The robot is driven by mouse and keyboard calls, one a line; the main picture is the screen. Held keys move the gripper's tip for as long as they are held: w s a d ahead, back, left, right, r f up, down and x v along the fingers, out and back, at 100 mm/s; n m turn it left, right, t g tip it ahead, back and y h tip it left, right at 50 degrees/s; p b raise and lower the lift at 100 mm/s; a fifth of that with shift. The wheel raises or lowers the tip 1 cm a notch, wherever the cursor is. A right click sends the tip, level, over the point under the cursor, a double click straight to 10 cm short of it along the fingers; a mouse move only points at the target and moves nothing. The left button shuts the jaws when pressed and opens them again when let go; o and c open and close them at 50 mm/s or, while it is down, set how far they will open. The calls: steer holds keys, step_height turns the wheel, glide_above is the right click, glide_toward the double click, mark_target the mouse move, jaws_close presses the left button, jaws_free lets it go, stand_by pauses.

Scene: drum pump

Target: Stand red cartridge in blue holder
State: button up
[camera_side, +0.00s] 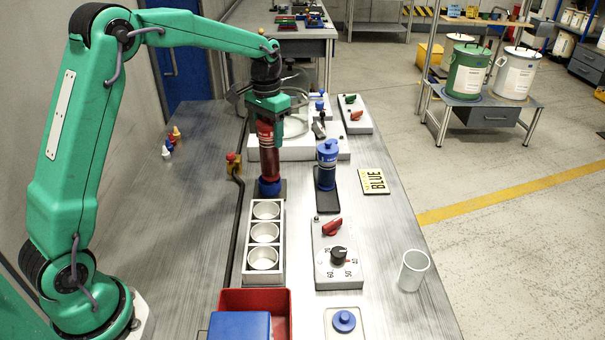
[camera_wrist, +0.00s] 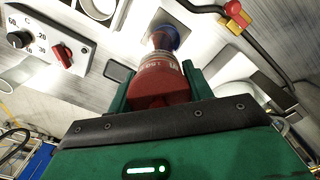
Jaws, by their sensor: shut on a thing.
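The red cartridge (camera_side: 268,152) is upright in my gripper (camera_side: 268,116), whose green fingers close on its upper part. It also shows in the wrist view (camera_wrist: 160,90) between the two fingers. The blue holder (camera_side: 270,187), a short blue ring on a dark base plate, is directly under the cartridge. The cartridge's lower end meets the ring in the side view. The wrist view shows the blue ring (camera_wrist: 173,31) around or just beyond the narrow end; I cannot tell how deep it sits.
A blue cartridge (camera_side: 327,165) stands on a black base to the right. Beside it lies a yellow "BLUE" card (camera_side: 374,181). A silver three-cup rack (camera_side: 249,258) and a dial box (camera_side: 322,270) are nearer.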

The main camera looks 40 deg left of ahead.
mark_target(268, 146)
steer(key=shift+w+a+f, duration=0.25)
steer(key=shift+a+f, duration=0.15)
steer(key=shift+a, duration=0.25)
steer(key=shift+f, duration=0.1)
steer(key=shift+f, duration=2.05)
steer(key=o, duration=1.5)
steer(key=shift+o, duration=0.2)
